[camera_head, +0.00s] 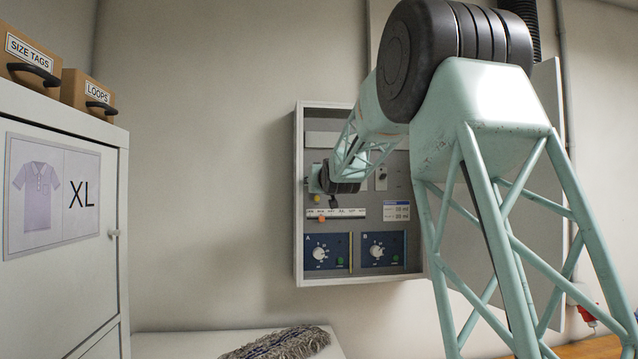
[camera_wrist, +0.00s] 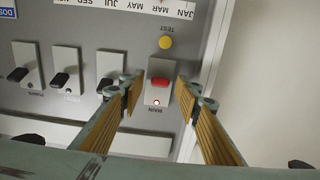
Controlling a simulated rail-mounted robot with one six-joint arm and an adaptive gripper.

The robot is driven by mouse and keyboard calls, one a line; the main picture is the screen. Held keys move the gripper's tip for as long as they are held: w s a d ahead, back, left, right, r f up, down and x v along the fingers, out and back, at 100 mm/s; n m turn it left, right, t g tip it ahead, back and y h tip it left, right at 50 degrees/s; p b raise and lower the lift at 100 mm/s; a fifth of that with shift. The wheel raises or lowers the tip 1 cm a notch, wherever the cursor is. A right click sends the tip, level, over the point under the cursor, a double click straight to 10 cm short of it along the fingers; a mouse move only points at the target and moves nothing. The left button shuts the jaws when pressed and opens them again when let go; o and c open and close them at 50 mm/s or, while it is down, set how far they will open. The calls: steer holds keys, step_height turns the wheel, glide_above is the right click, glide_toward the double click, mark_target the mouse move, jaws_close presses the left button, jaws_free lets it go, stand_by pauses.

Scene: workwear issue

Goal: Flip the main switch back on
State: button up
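The main switch (camera_wrist: 152,88) is a pale plate with a red lever and a small red light, above the word MAIN, which reads upside down in the wrist view. My gripper (camera_wrist: 157,88) is open, with one tan-padded finger on each side of the switch. The fingers look apart from the red lever; depth is hard to judge. In the head view, my gripper (camera_head: 322,182) is at the left part of the open wall cabinet (camera_head: 299,230) and hides the main switch.
A row of black-levered switches (camera_wrist: 65,75) sits left of the main switch in the wrist view, close to one finger. A yellow TEST button (camera_wrist: 166,43) is beside it. Dial panels A (camera_head: 327,252) and B (camera_head: 382,250) are lower in the cabinet. A white locker (camera_head: 60,270) stands left.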

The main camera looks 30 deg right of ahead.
steer(key=shift+c, duration=0.7)
steer(key=c, duration=0.7)
steer(key=shift+c, duration=0.2)
steer(key=shift+r+g+p, duration=0.3)
steer(key=shift+g+p, duration=0.3)
steer(key=shift+p, duration=1.35)
steer(key=shift+s+r+g+y+p, duration=0.15)
steer(key=shift+g+p, duration=0.2)
steer(key=shift+p, duration=0.9)
steer(key=shift+w+r+g+y+p, duration=0.1)
steer(key=shift+g+p, duration=0.3)
steer(key=shift+p, duration=0.85)
steer(key=shift+s+r+g+y+p, duration=0.15)
steer(key=shift+g+p, duration=0.2)
steer(key=shift+p, duration=0.9)
steer(key=shift+w+r+g+p, duration=0.25)
steer(key=shift+g+p, duration=0.65)
steer(key=shift+p, duration=1.15)
steer(key=shift+r+g+y+p, duration=0.3)
steer(key=shift+g+y+p, duration=0.2)
steer(key=shift+p, duration=0.05)
steer(key=shift+w+d+r+g+y, duration=0.15)
steer(key=shift+r+g+y, duration=0.1)
steer(key=shift+g, duration=0.55)
steer(key=shift+w+a+r+g+y, duration=0.1)
steer(key=shift+r+g+y, duration=0.1)
steer(key=shift+g, duration=0.6)
steer(key=shift+w+d+r+g+y, duration=0.15)
steer(key=shift+r+g+y, duration=0.1)
steer(key=shift+g, duration=0.55)
